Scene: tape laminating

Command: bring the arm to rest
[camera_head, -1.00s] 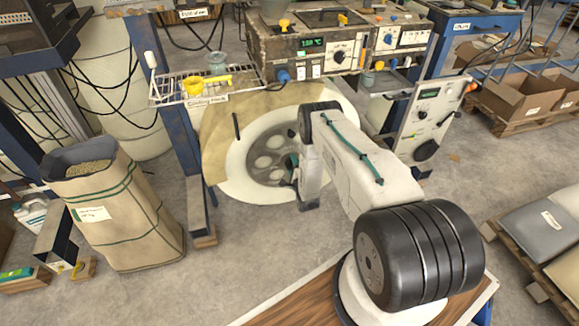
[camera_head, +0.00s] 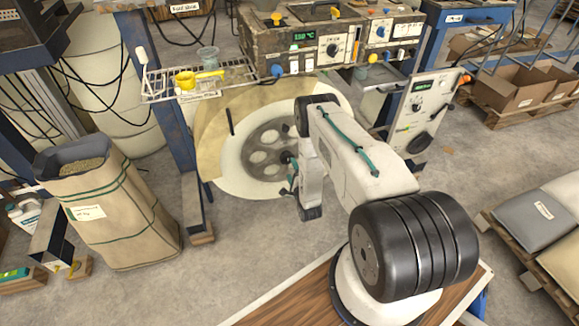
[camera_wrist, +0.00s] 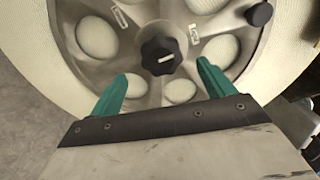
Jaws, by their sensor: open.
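My gripper (camera_wrist: 162,80) is open and empty in the wrist view, with its two green fingers spread apart. A black knob (camera_wrist: 160,56) at the hub of a grey metal wheel (camera_wrist: 128,12) lies just beyond the fingertips, roughly between them. In the head view my arm is bent, and its wrist hangs in front of the large cream reel (camera_head: 228,160). The gripper (camera_head: 291,172) is partly hidden there by the arm. Whether the fingers touch the wheel cannot be told.
A control box (camera_head: 290,47) with a green display stands above the reel. A wire shelf (camera_head: 215,90) holds a yellow cup. A tall sack (camera_head: 110,215) stands at left, and a knobbed panel (camera_head: 420,115) at right. Open floor (camera_head: 245,235) lies in front of the reel.

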